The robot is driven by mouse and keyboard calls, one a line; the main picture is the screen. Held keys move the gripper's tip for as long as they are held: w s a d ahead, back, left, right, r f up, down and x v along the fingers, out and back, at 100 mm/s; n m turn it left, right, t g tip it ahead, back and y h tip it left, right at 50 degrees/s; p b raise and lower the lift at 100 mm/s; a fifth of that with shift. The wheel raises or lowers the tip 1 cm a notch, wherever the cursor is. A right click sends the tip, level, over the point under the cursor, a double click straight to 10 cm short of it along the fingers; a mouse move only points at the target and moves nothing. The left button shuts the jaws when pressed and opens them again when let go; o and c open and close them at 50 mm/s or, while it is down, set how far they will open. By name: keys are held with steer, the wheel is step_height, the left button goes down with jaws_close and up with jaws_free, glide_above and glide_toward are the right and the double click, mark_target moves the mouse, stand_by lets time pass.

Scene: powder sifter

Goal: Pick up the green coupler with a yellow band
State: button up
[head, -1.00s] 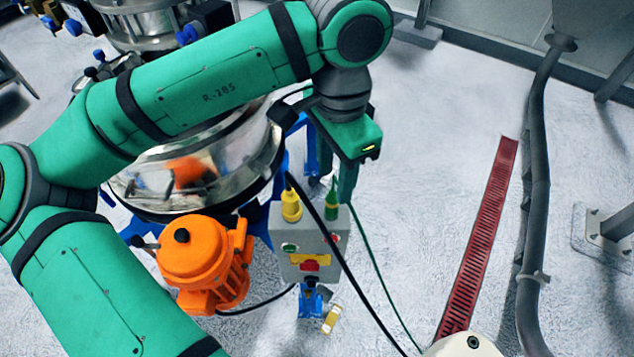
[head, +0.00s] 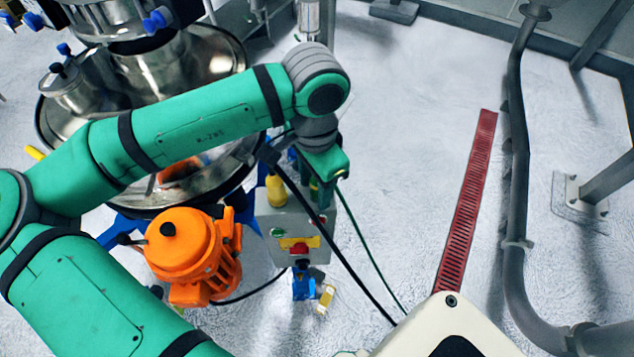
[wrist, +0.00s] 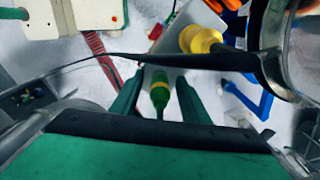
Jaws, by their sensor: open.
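The green coupler with a yellow band (wrist: 159,90) stands on top of the grey control box (head: 290,240). In the wrist view it lies between the two green fingers of my gripper (wrist: 159,98), with a gap visible on each side. In the head view my gripper (head: 318,192) points down over the right part of the box top and hides most of the coupler. My gripper is open and holds nothing. I cannot tell exactly how deep the coupler sits between the fingertips.
A yellow coupler (head: 276,190) stands close to the left on the same box; it also shows in the wrist view (wrist: 200,39). A black cable crosses near my gripper. An orange motor (head: 190,250) and the steel sifter (head: 215,70) are at left.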

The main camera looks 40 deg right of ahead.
steer(key=shift+f, duration=0.1)
steer(key=shift+c, duration=0.7)
jaws_close()
